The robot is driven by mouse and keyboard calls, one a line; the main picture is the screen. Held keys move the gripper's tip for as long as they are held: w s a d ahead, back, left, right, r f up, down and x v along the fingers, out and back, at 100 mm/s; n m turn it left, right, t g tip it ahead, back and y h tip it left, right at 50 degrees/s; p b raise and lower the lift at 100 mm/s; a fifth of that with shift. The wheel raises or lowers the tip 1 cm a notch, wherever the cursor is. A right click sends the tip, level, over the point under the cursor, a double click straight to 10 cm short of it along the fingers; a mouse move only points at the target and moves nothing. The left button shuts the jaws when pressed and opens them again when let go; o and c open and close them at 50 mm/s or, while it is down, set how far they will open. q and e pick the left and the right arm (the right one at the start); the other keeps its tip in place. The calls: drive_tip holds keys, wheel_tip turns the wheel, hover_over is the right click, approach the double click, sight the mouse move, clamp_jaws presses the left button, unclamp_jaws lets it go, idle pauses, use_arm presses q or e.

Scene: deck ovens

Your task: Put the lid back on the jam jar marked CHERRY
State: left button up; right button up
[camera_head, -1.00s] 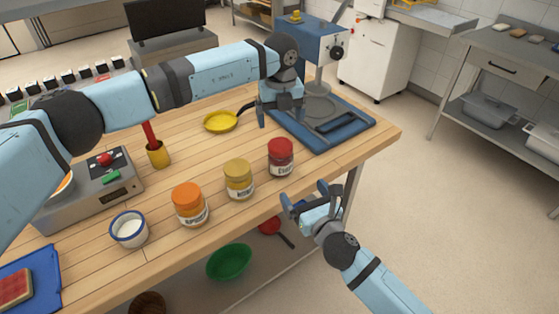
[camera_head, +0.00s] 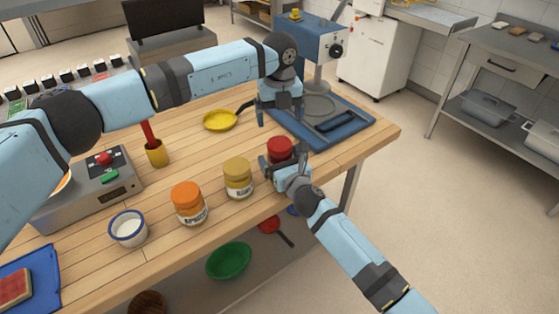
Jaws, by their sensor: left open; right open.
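The red jam jar (camera_head: 280,147) stands upright near the right end of the wooden table; my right gripper now covers its label. I cannot tell whether its dark red top is a lid or open jam. No separate lid can be made out. My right gripper (camera_head: 284,166) is open at the near side of the red jar, its fingers low beside it; contact cannot be told. My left gripper (camera_head: 280,112) is open, pointing down above the table behind the red jar, apparently empty.
A yellow jar (camera_head: 238,178) and an orange jar (camera_head: 189,203) stand left of the red one. A white bowl (camera_head: 128,229) is further left. Behind are a yellow pan (camera_head: 221,120) and a blue-based machine (camera_head: 352,127). Clear wood lies between pan and jars.

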sight(278, 144)
drive_tip(key=shift+w+a, duration=0.1)
drive_tip(key=shift+w, duration=0.05)
drive_tip(key=c, duration=1.4)
use_arm(q)
drive_tip(key=shift+s+d, duration=0.1)
use_arm(e)
drive_tip(key=shift+c, duration=1.3)
use_arm(q)
drive_tip(key=shift+a, duration=0.25)
drive_tip(key=shift+f, duration=4)
